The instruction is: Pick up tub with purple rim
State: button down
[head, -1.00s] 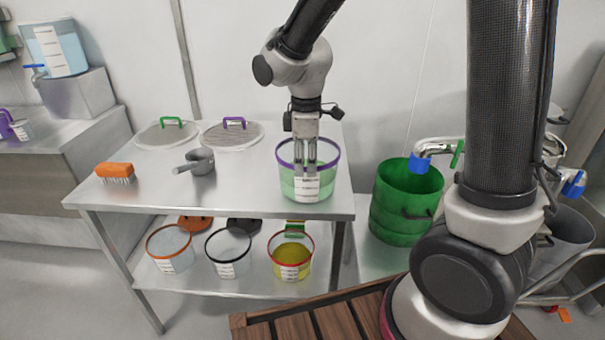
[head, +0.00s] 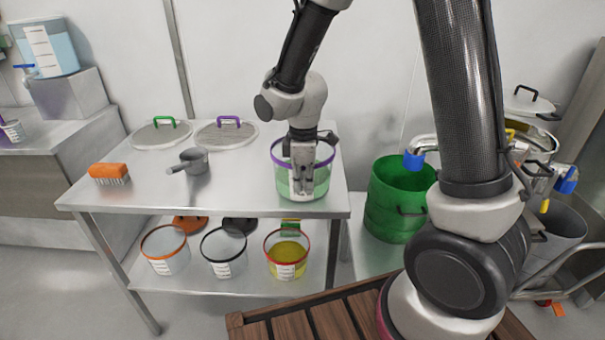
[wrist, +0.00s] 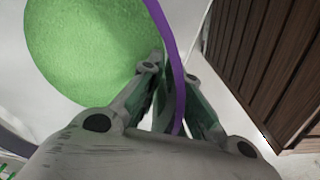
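The tub with the purple rim (head: 320,180) stands upright on the upper shelf of the steel table, near its right end. It is translucent, with green contents and a white label. My gripper (head: 301,186) points down at its near wall and hides part of the label. In the wrist view, the purple rim (wrist: 178,80) runs between the two fingers of my gripper (wrist: 170,72). One finger is on the side of the green contents (wrist: 85,45), the other is outside. The fingers look apart, with gaps beside the wall.
On the steel table (head: 235,195) are an orange brush (head: 108,172), a grey scoop (head: 195,160) and two lids with green and purple handles. Three other tubs stand on the lower shelf. A green bucket (head: 395,200) stands to the right. A slatted wooden surface (head: 330,315) lies in front.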

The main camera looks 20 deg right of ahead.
dwell(0.6)
notch_tip(320, 180, up, 10)
dwell(0.4)
dwell(0.5)
